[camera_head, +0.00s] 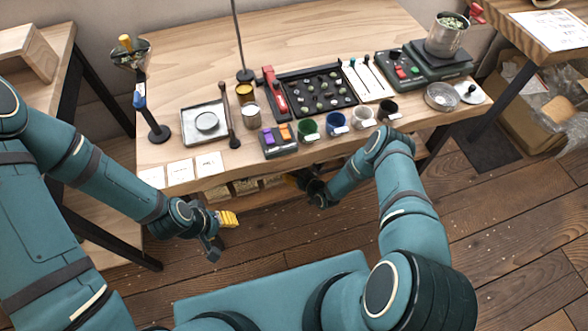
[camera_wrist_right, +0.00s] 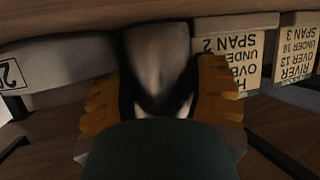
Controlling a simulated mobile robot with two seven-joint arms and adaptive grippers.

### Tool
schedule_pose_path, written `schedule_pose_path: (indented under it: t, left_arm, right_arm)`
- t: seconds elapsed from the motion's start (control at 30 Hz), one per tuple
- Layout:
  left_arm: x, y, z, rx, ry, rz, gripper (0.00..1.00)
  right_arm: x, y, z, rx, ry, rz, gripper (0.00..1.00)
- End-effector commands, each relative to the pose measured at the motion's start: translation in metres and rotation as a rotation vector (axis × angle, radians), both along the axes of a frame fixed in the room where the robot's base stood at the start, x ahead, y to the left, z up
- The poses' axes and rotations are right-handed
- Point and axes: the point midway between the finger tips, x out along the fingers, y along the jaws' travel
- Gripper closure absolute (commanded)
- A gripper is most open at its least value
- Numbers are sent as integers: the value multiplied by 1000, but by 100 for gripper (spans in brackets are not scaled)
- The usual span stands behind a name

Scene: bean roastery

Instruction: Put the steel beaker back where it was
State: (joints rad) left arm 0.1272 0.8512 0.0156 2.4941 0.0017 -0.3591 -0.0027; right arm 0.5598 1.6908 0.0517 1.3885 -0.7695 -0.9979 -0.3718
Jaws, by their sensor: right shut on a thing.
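My right gripper (camera_wrist_right: 162,95) is shut on a smooth grey, metal-looking thing (camera_wrist_right: 160,58), which looks like the steel beaker. It is seen close and blurred between the orange fingers, and its lower part is hidden. In the head view my right gripper (camera_head: 303,182) is low at the table's front edge, in front of the shelf below, and what it holds is not clear there. My left gripper (camera_head: 222,228) hangs empty in front of the table at the left. Its yellow finger pads show, but its opening is unclear.
Labelled bins (camera_wrist_right: 228,62) stand under the tabletop near my right gripper. On the table (camera_head: 190,40) are a tray (camera_head: 190,132), a small metal cup (camera_head: 252,115), several coloured cups (camera_head: 336,124), a dark bean board (camera_head: 318,78) and a pot (camera_head: 446,38) on a scale.

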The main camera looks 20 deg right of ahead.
Motion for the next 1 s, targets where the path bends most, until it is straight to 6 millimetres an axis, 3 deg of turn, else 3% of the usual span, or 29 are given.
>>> schedule_pose_path:
  t: [0.1,0.13,0.2,0.57,0.77,1.0]
  left_arm:
    - [0,0,0,0,0,0,53]
    - [0,0,0,0,-1,0,53]
    - [0,0,0,0,-1,0,53]
    - [0,0,0,0,-1,0,53]
    - [-1,0,11,-1,3,0,53]
    - [-4,-1,25,-1,10,-2,53]
  right_arm:
    - [0,0,-1,0,0,0,81]
    - [0,0,-2,0,0,1,28]
    - [0,0,-2,0,0,1,9]
    - [1,0,1,0,-1,0,9]
    - [-22,-9,13,0,1,0,9]
    - [-65,-25,32,1,1,-2,9]
